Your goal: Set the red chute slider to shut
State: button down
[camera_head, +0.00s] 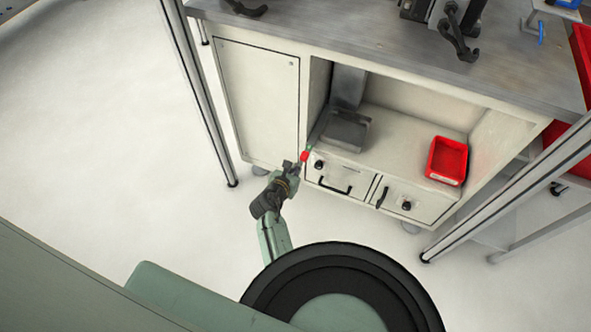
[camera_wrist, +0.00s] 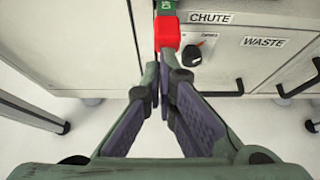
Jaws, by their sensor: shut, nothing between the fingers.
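The red chute slider (camera_wrist: 167,33) is a red block on a vertical track, just left of the CHUTE label (camera_wrist: 212,18) in the wrist view. A green part with a marking (camera_wrist: 166,6) shows directly above it. In the head view the red slider (camera_head: 304,156) is at the cabinet's front, left of the drawers. My gripper (camera_wrist: 165,75) is shut and empty, its fingertips just below the slider's lower end; whether they touch it I cannot tell. In the head view my gripper (camera_head: 296,166) is beside the slider, at its lower left.
A black knob (camera_wrist: 192,55) sits right of the slider, above a drawer handle (camera_wrist: 226,88). The WASTE label (camera_wrist: 264,42) is farther right. A red bin (camera_head: 447,160) and a grey box (camera_head: 345,131) stand on the shelf. A frame post (camera_head: 205,95) stands left.

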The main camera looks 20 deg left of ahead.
jog(key=shift+w, duration=0.15)
jog(key=shift+r, duration=0.1)
jog(key=shift+w+r+p, duration=0.1)
jog(key=shift+w+p, duration=0.5)
jog(key=shift+w, duration=0.95)
